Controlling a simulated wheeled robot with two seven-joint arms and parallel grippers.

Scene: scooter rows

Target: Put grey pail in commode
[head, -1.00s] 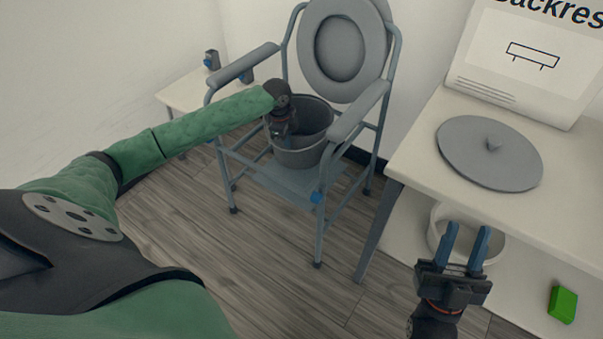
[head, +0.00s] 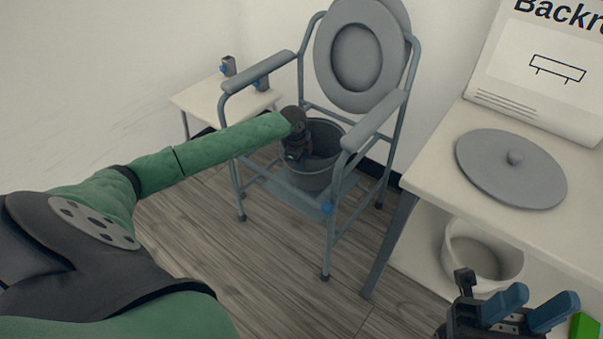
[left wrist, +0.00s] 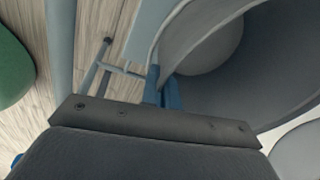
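The grey pail (head: 312,179) is upright inside the frame of the commode chair (head: 329,242), between its armrests, above a light grey-blue lower panel. The commode's lid and seat ring (head: 362,52) are raised. My left gripper (head: 297,158) reaches down at the pail's left rim. In the left wrist view its blue fingers (left wrist: 162,90) are close together with the pail's wall (left wrist: 245,65) between them, so it looks shut on the rim. The pail's underside is hidden, so I cannot tell what it rests on. My right gripper (head: 528,308) is open and empty at the lower right.
A white table (head: 425,162) at right carries a grey round lid (head: 510,170) and a backrest box (head: 540,75). Below are a white-grey basin (head: 484,250) and a green block (head: 584,328). A small white table (head: 195,98) stands behind left. The front floor is clear.

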